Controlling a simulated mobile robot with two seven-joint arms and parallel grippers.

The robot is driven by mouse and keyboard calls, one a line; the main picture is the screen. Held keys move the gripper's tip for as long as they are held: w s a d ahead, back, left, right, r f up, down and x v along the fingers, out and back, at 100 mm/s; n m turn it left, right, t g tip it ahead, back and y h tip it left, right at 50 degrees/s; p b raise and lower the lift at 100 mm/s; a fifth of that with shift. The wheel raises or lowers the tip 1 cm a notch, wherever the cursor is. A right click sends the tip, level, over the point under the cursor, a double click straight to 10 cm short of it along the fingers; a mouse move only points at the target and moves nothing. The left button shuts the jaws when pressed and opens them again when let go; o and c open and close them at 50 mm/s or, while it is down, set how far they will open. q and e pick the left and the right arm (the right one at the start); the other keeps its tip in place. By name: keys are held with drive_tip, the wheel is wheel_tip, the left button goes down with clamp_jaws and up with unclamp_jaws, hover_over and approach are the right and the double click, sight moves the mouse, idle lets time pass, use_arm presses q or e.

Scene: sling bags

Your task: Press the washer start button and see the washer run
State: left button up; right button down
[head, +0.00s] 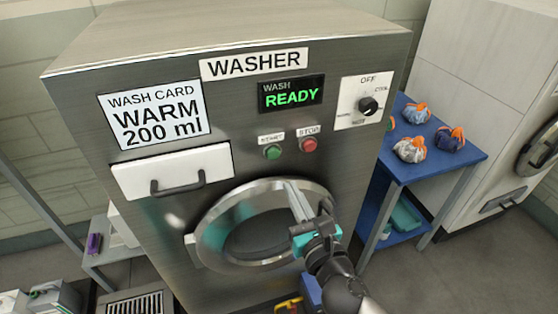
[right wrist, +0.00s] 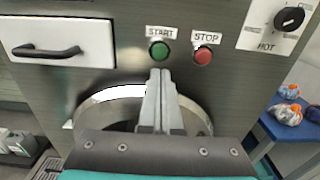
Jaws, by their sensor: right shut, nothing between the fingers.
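The grey metal washer (head: 232,75) fills the middle of the head view. Its display (head: 291,94) reads "WASH READY" in green. The green start button (head: 272,152) sits below the display, left of the red stop button (head: 309,145). The round door (head: 210,231) looks closed. My right gripper (head: 292,185) is shut and empty in front of the door's upper part, below the buttons. In the right wrist view the fingertips (right wrist: 160,72) point up just below the start button (right wrist: 159,51); contact cannot be told. My left gripper is not in view.
The dial (head: 368,106) is right of the display. The white drawer (head: 172,171) is shut; a wash card (head: 155,114) above it reads "WARM 200 ml". A blue table (head: 465,157) with several bundled bags stands at right. A low shelf (head: 108,256) stands at left.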

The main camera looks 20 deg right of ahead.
sight(276, 153)
drive_tip(key=w, duration=0.9)
drive_tip(key=shift+a, duration=0.2)
drive_tip(key=shift+w, duration=0.1)
drive_tip(key=shift+w+r+p, duration=0.1)
drive_tip(key=shift+w+p, duration=0.25)
drive_tip(key=shift+w, duration=0.2)
drive_tip(key=shift+d+r, duration=0.1)
drive_tip(key=shift+r, duration=0.15)
